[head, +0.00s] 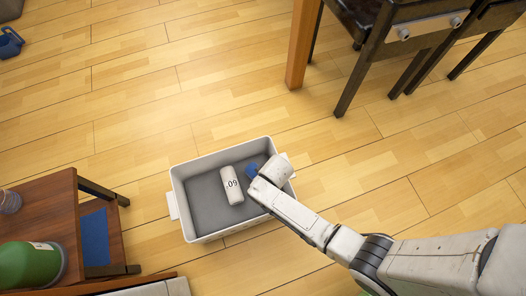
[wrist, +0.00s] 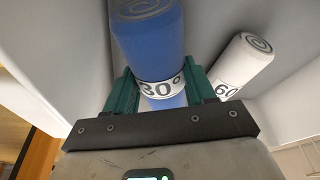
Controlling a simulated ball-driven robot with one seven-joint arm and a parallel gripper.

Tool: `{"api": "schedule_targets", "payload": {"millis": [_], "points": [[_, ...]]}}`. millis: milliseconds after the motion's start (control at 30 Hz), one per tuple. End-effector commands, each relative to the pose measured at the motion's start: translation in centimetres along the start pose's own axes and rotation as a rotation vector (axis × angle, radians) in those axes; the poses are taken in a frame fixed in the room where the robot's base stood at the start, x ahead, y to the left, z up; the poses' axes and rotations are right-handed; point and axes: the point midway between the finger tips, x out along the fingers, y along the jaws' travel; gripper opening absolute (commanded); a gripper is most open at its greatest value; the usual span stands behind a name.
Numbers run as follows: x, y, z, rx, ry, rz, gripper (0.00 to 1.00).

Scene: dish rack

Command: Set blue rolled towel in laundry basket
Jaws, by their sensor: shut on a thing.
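The blue rolled towel (wrist: 150,48) has a white band reading 30° and sits between the green fingers of my gripper (wrist: 163,92) in the wrist view. The fingers are shut on it around the band. In the head view a small part of the blue towel (head: 252,170) shows beside my gripper (head: 262,177), over the right part of the laundry basket (head: 178,191). The basket is a white, open box with a grey inside. I cannot tell whether the towel touches the basket floor.
A white rolled towel (head: 231,185) marked 60 lies in the basket; it also shows right of the blue towel in the wrist view (wrist: 243,65). A brown table (head: 50,208) stands at left, a dark chair (head: 384,50) at upper right. The wooden floor between is clear.

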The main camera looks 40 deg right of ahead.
Motion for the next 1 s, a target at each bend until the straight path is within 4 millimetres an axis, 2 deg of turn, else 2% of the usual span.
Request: {"api": "schedule_targets", "payload": {"millis": [467,1000], "points": [[0.5,0.0,0.1,0.000,0.001,0.000,0.20],[1.9,0.0,0.5,0.000,0.001,0.000,0.20]]}}
